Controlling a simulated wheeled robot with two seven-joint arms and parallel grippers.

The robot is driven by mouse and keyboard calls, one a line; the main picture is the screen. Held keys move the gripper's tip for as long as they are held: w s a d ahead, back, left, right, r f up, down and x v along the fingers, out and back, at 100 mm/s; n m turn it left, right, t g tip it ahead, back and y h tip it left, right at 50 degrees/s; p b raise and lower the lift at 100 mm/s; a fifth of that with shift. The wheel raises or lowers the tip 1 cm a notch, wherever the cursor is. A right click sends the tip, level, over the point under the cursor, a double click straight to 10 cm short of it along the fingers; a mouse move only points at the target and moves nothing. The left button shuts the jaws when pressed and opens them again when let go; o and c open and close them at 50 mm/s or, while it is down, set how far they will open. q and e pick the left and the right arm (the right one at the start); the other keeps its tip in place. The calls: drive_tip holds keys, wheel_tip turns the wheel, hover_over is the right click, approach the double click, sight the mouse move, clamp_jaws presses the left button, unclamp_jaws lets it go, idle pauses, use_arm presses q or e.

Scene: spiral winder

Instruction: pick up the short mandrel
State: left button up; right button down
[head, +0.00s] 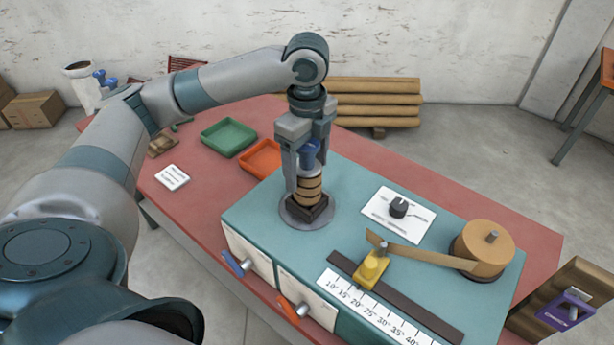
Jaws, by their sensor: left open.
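A blue-topped piece that looks like the short mandrel (309,150) stands upright on the winder's round grey plate (290,218). A brown banded paper winding (309,190) is around it, above a dark square base (310,212). My left gripper (307,176) points straight down over it. Its fingers are open, one on each side of the blue top and the upper winding. I cannot tell whether either finger touches. The gripper hides part of the blue top. My right gripper is out of view.
A green tray (229,137) and an orange tray (262,158) lie left on the red table. More blue-topped pieces (105,78) stand far left.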

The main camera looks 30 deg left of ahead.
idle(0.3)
use_arm(q)
drive_tip(key=c, duration=1.4)
drive_tip(key=shift+c, duration=0.2)
drive_tip(key=shift+r, duration=0.1)
